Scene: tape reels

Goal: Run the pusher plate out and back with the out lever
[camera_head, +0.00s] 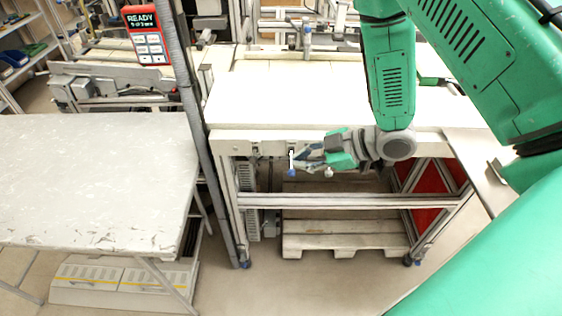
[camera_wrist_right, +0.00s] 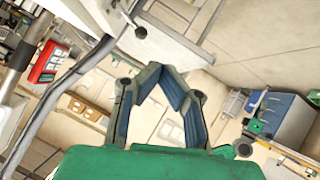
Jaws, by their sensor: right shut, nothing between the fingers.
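A second small lever with a pale knob (camera_head: 328,172) hangs just below the gripper. I cannot tell which is the out lever, or whether the gripper touches either. In the right wrist view the fingers (camera_wrist_right: 158,72) come together at the tips with nothing between them. A round dark knob (camera_wrist_right: 141,32) shows above them on a white part. I cannot clearly make out the pusher plate. My left gripper is not in view.
The white bench (camera_head: 330,95) has a broad clear top; a rail and a pallet (camera_head: 345,240) are below it. A red panel (camera_head: 148,35) reads READY. A grey post (camera_head: 190,110) stands left of the bench. A grey table (camera_head: 90,180) fills the left.

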